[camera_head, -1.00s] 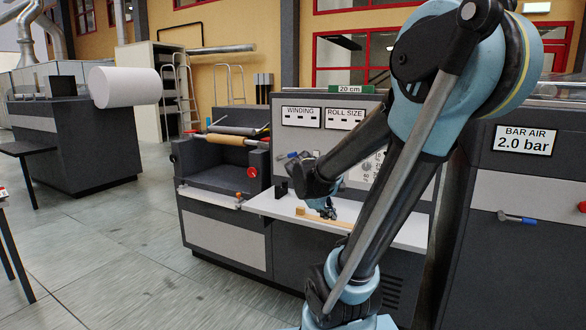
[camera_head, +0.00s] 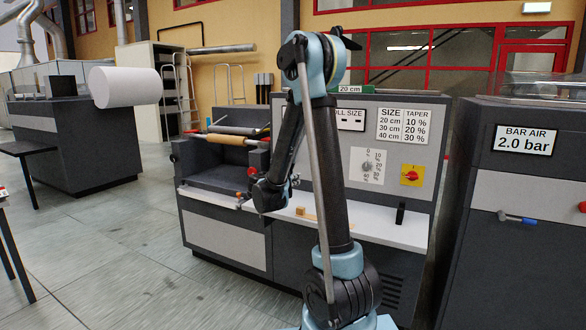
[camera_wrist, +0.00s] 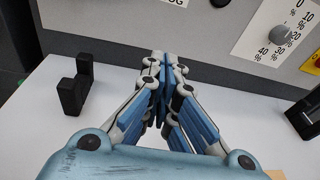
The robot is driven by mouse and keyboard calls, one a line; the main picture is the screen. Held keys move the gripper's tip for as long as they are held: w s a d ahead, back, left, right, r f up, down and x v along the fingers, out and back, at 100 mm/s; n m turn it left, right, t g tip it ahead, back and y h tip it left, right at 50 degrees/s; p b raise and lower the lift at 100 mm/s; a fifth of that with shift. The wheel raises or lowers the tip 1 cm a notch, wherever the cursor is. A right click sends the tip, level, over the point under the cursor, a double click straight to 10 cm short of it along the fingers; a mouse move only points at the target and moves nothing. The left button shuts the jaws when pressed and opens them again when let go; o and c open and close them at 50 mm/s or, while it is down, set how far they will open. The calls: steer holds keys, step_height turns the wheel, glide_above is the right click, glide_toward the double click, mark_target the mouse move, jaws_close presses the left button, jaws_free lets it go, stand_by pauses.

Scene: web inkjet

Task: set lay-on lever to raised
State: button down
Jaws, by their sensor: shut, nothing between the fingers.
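No lever labelled lay-on can be read in these views. The winding machine's grey panel (camera_head: 345,160) stands at the centre in the head view, and my arm hides part of it. A blue-handled lever (camera_head: 517,218) sticks out from the front of the right machine, roughly level. My gripper (camera_wrist: 162,85) is shut and empty in the wrist view, above the white shelf (camera_wrist: 35,120) and pointing at the lower panel. In the head view it is mostly hidden behind my arm, at the shelf's left part.
Two black holders, left (camera_wrist: 77,85) and right (camera_wrist: 303,115), stand on the shelf either side of my gripper. The panel has a percent dial (camera_head: 367,167) and a red switch (camera_head: 411,175). A wooden piece (camera_head: 301,211) lies on the shelf. Open floor (camera_head: 130,250) is at left.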

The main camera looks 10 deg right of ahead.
steer(key=w+a+n, duration=0.1)
steer(key=w+a+n+t, duration=0.1)
steer(key=a+n, duration=0.1)
steer(key=w+a+f+n+t, duration=0.1)
steer(key=shift+w+a, duration=0.3)
steer(key=shift+w+d, duration=0.1)
steer(key=w+d+r, duration=0.3)
steer(key=w+d, duration=0.2)
steer(key=w, duration=0.4)
steer(key=shift+w+d+r, duration=0.15)
steer(key=shift+w+r, duration=0.1)
steer(key=shift+r, duration=0.05)
